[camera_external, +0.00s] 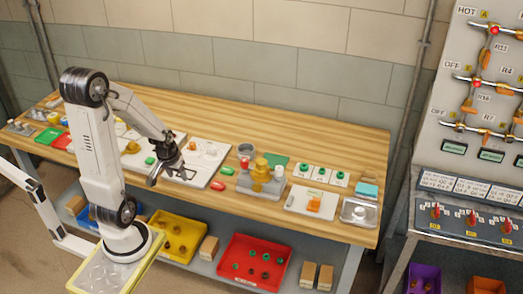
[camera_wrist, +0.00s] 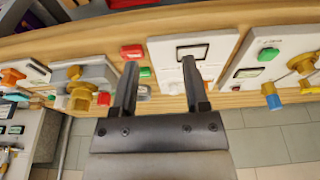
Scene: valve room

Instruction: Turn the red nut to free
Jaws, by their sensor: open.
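My gripper (camera_external: 174,178) hangs over the bench, left of a brass valve (camera_external: 261,168) on a grey block. In the wrist view its two fingers (camera_wrist: 160,65) are apart with nothing held between them. A small red piece (camera_external: 217,185) lies on the bench between my gripper and the valve; it also shows in the wrist view (camera_wrist: 131,51), beside the left finger. A second red part (camera_external: 244,162) is behind the valve, and it shows in the wrist view (camera_wrist: 103,98) too. I cannot tell which one is the red nut.
A white panel (camera_wrist: 210,45) lies beneath the fingers. Several fixtures line the bench (camera_external: 290,105), including an orange part (camera_external: 314,205) on a white plate. A yellow bin (camera_external: 157,248) and a red bin (camera_external: 228,272) sit below. The wall is behind; the bench's back strip is clear.

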